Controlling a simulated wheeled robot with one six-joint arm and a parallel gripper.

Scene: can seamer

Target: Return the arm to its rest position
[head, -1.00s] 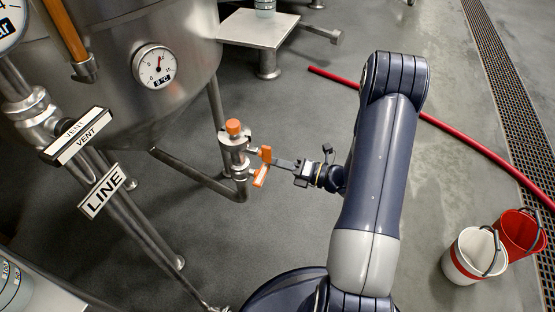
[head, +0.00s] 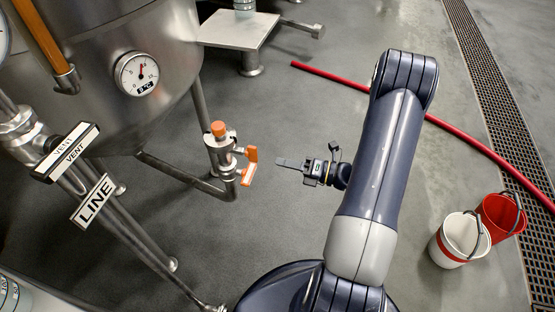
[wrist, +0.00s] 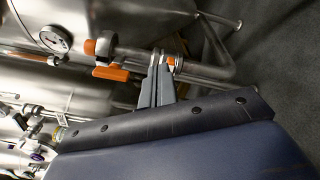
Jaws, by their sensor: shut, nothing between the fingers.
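My gripper (head: 281,162) is shut and empty in the head view. It points left toward a steel valve fitting (head: 221,155) with an orange cap and orange handles (head: 250,167), with a gap of bare floor between them. My arm rises behind it and reaches across the middle of the picture. In the wrist view the closed fingers (wrist: 159,62) point up toward the steel pipe; the orange handle (wrist: 110,73) shows left of them.
A steel tank (head: 110,40) with a round gauge (head: 137,73) stands at the left, with VENT and LINE signs (head: 93,200) on pipes. A low platform (head: 238,29) stands at the back.

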